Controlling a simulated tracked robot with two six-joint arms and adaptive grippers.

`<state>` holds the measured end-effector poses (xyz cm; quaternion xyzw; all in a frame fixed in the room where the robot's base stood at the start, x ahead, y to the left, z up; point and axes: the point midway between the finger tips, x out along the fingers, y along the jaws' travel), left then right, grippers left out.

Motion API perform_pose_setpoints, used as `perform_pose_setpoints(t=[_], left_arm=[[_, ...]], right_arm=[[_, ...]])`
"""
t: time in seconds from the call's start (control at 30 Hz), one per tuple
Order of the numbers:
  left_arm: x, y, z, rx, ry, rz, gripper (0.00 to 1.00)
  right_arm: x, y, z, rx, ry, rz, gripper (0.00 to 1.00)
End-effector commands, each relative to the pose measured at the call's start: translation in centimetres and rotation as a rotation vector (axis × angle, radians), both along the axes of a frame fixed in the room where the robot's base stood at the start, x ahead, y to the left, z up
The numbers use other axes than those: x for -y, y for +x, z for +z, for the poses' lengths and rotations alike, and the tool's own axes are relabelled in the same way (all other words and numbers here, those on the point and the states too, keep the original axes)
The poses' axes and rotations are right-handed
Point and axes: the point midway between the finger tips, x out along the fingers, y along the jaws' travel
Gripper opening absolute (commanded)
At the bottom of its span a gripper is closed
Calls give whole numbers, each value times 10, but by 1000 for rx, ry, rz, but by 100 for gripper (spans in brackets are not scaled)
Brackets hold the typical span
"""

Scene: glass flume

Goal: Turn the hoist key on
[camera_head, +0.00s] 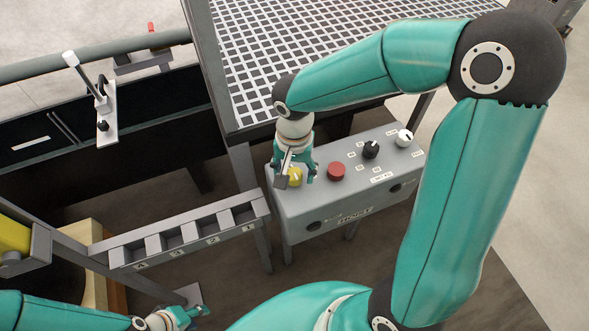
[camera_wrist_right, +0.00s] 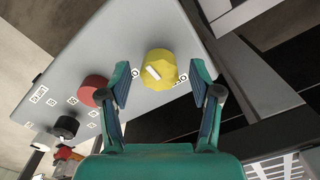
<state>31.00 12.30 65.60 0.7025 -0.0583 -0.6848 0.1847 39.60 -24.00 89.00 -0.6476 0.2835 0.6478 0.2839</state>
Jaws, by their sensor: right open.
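A grey control box labelled HOIST (camera_head: 290,205) carries a yellow knob (camera_head: 294,177) at its left end, which I take for the hoist key. In the right wrist view the yellow knob (camera_wrist_right: 160,66) has a short white mark, slanted, with small labels partly visible beside it. My right gripper (camera_head: 295,172) is over the knob; in its wrist view the fingers (camera_wrist_right: 162,82) are open, one on either side of the knob, with gaps showing. My left gripper (camera_head: 185,316) is low at the left, away from the box; its jaw state is unclear.
On the box are a red button (camera_head: 336,171), a black knob (camera_head: 371,149) and a white knob (camera_head: 404,138). A grey rack (camera_head: 180,241) with numbered slots stands left of the box. A grid-topped table (camera_head: 270,60) is behind it.

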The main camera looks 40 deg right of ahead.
Motion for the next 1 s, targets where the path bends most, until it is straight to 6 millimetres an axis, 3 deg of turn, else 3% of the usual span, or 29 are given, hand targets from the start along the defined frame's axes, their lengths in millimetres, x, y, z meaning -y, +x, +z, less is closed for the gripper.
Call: perform_pose_setpoints(t=[0.27,0.63,1.0], left_arm=[[0,0,0,0,0,0,40],[0,0,0,0,0,0,40],[0,0,-2,0,0,0,40]], right_arm=[[0,0,-2,-1,-1,-1,64],[0,0,-1,0,0,-1,5],[0,0,-1,1,0,51,5]])
